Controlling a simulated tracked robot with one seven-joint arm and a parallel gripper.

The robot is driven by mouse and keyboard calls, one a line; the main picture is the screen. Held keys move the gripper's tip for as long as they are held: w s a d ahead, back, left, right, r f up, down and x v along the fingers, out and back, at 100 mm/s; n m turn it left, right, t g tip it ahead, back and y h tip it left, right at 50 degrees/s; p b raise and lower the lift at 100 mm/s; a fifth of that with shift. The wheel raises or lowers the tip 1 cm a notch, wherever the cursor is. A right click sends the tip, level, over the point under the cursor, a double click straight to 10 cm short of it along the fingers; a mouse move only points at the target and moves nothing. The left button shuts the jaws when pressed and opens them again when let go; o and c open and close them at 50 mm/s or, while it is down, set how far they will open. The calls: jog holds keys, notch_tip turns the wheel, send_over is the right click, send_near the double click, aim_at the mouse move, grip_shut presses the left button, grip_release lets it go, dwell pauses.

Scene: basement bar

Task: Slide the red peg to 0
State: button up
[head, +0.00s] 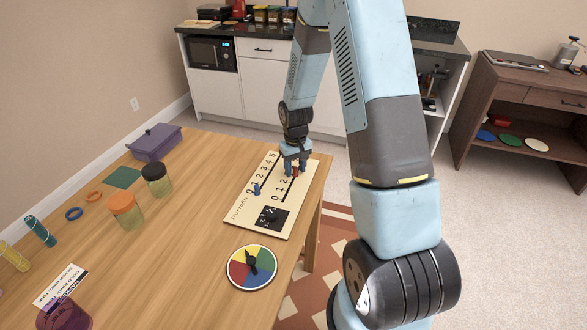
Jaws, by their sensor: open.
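A cream scoreboard (248,208) lies on the wooden table near its right edge. It has two numbered slots, with digits running from 0 at the near end upward. The red peg (295,172) is in the right slot, beyond the visible 2, partly hidden by my gripper. The blue peg (256,188) stands in the left slot close to its 0. My gripper (295,169) points down over the right slot, open, with its fingers at the red peg. I cannot tell whether the fingers touch it. The right slot's higher digits are hidden behind my gripper.
A black square with a dial (272,217) is on the board's near part. A colored spinner (251,267) lies in front of it. Two jars (126,209) and a purple box (155,142) stand to the left. The table between jars and board is clear.

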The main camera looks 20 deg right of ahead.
jog(key=shift+f, duration=0.1)
jog(key=shift+c, duration=0.2)
grip_shut()
dwell(0.5)
